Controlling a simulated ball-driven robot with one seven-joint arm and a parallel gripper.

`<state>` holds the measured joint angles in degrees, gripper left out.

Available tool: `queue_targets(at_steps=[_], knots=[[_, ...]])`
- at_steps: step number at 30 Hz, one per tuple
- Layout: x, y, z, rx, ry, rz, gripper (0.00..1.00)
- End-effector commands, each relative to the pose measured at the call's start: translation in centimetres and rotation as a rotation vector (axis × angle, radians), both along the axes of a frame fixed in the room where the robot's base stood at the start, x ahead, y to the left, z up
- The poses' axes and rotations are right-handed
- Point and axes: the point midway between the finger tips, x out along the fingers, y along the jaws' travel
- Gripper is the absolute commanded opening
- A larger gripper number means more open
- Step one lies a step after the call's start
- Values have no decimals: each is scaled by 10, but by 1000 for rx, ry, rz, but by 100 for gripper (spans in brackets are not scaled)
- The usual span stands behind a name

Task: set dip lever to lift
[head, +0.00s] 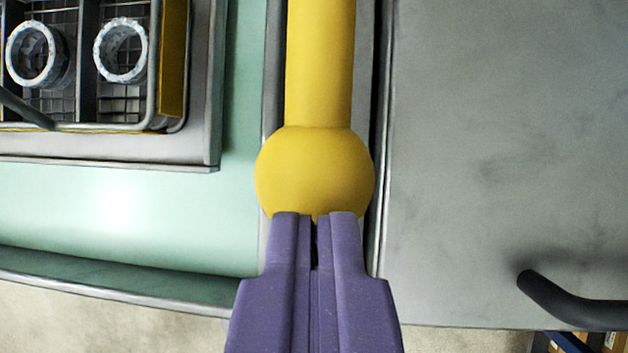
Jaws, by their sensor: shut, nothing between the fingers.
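The dip lever (318,70) is a thick yellow rod that runs down from the top of the view and ends in a round yellow knob (315,168). My purple gripper (315,215) is at the bottom centre with its fingers together. Its fingertips overlap the lower edge of the knob in the picture; I cannot tell if they touch it. Nothing is held between the fingers. The lever's base and any lift marking are out of view.
A wire basket (95,128) with two pale rings (121,52) sits at the upper left on a pale green surface (120,215). A grey metal panel (500,150) fills the right, with a dark bar handle (570,305) at the lower right.

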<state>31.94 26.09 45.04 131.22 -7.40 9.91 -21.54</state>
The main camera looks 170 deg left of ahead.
Motion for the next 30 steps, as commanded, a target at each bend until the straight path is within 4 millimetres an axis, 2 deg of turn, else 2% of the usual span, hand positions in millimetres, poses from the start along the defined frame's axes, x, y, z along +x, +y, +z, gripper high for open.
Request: queue_targets(at_steps=[3, 16, 20, 25, 30], knots=[[2, 3, -7, 1, 1, 0, 0], [2, 3, -10, 1, 1, 0, 0], [1, 3, -29, 1, 2, 1, 0], [1, 3, -65, 0, 3, 1, 0], [1, 2, -73, -1, 6, 2, 0]])
